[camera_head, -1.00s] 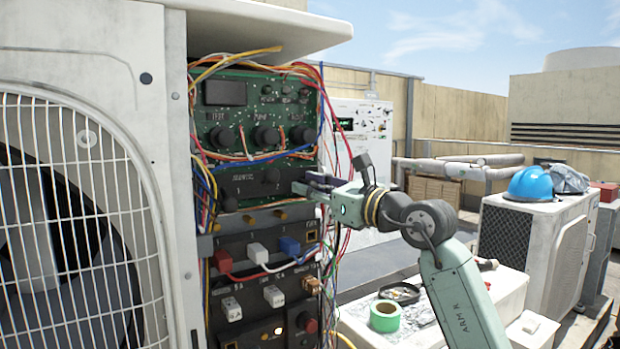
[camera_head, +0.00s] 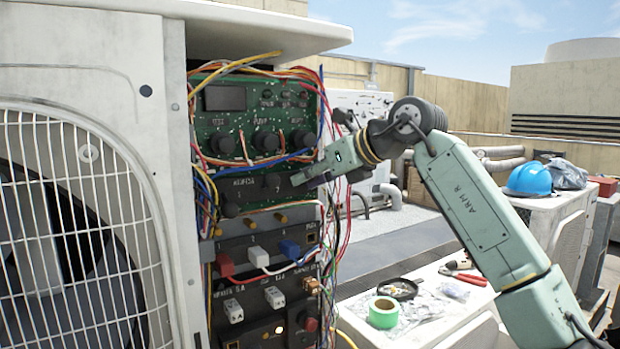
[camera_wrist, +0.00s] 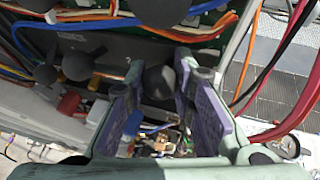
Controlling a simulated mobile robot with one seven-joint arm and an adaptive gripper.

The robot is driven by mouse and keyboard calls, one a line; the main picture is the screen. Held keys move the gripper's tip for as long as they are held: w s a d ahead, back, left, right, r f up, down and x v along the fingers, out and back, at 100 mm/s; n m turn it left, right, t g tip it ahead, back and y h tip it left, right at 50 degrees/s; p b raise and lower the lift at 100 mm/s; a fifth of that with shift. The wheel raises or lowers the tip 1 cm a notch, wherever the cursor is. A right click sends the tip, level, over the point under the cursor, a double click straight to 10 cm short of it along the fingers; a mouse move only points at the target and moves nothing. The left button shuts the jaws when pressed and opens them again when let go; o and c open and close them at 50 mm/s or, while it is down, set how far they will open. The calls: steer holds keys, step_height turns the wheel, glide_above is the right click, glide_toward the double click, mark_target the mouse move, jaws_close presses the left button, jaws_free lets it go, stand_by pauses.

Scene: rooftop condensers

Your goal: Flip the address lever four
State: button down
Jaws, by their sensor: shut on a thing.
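The dark address panel (camera_head: 255,186) sits below the green circuit board in the open condenser cabinet, with dark rounded levers on it. My gripper (camera_head: 298,180) reaches in from the right, at the panel's right end, pointing down and left. In the wrist view, my two purple-lined fingers (camera_wrist: 164,98) stand on either side of a dark rounded lever (camera_wrist: 160,82) and are shut on it. It is the rightmost lever of the row; its number is not readable. Other levers (camera_wrist: 78,65) show to its left. In the head view my fingers hide the held lever.
Loose coloured wires (camera_head: 330,215) hang along the cabinet's right side, close to my gripper. Red, white and blue plugs (camera_head: 258,252) are below. Dark knobs (camera_head: 265,142) are above. A white bench at lower right holds green tape (camera_head: 384,312) and red-handled pliers (camera_head: 470,279).

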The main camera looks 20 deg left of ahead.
stand_by(0.3)
steer(key=c, duration=1.3)
jaws_free()
steer(key=shift+c, duration=0.2)
steer(key=v, duration=1.2)
steer(key=shift+w+d, duration=0.1)
